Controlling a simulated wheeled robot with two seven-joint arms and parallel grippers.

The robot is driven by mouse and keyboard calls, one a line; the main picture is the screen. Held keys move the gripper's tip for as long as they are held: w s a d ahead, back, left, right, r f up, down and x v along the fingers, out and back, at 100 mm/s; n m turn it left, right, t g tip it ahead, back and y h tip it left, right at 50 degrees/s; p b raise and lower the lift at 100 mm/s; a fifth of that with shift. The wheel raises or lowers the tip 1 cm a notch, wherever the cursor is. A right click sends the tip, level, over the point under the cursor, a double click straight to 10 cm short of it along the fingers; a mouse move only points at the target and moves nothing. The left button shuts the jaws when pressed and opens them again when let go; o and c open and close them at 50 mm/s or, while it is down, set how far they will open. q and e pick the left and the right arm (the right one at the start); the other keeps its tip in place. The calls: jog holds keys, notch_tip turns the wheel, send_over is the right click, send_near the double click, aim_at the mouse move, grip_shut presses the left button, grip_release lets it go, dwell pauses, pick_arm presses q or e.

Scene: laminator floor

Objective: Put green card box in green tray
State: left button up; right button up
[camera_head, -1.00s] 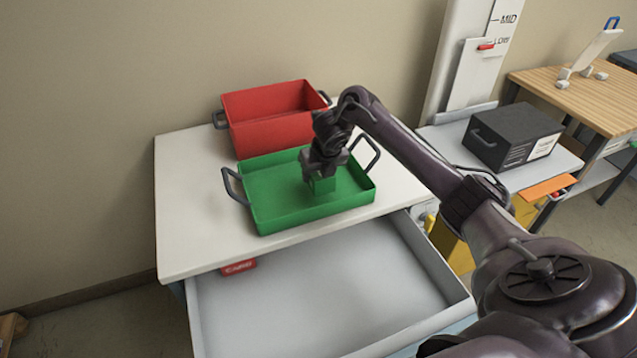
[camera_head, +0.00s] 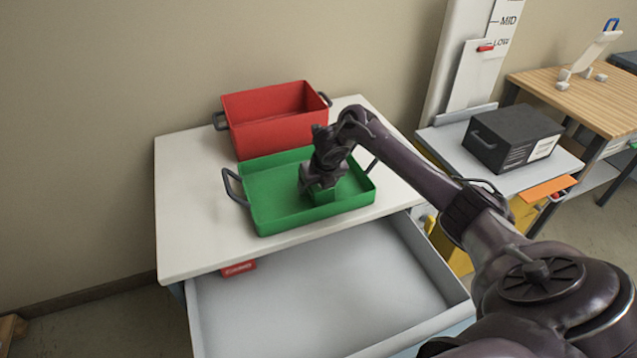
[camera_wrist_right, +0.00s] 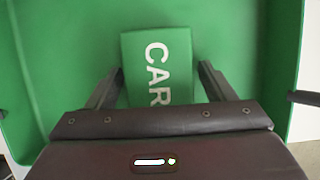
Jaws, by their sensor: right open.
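The green card box (camera_wrist_right: 157,62) lies inside the green tray (camera_wrist_right: 40,95), its white lettering facing my right wrist camera. In the head view the green card box (camera_head: 322,196) shows just under my right gripper (camera_head: 318,186), within the green tray (camera_head: 268,220). My right gripper (camera_wrist_right: 161,85) is open, its two fingers on either side of the box's near part, with gaps showing between fingers and box. My left gripper is not in view.
A red tray (camera_head: 262,138) stands behind the green one on the white cabinet top (camera_head: 185,215). Below, a drawer (camera_head: 330,300) is pulled out, with a red card box (camera_head: 238,268) at its back left. A black box (camera_head: 512,135) sits on a stand at the right.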

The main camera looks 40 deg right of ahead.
jog(key=shift+r, duration=0.1)
jog(key=shift+r, duration=0.25)
jog(key=v, duration=0.4)
jog(key=shift+s+r, duration=0.15)
jog(key=shift+r, duration=0.2)
jog(key=p+v, duration=0.3)
jog(key=v, duration=0.3)
jog(key=shift+s+r+p, duration=0.1)
jog(key=shift+r+p, duration=0.05)
jog(key=shift+p, duration=0.2)
jog(key=shift+s+r, duration=0.2)
jog(key=shift+r, duration=0.05)
jog(key=shift+a, duration=0.1)
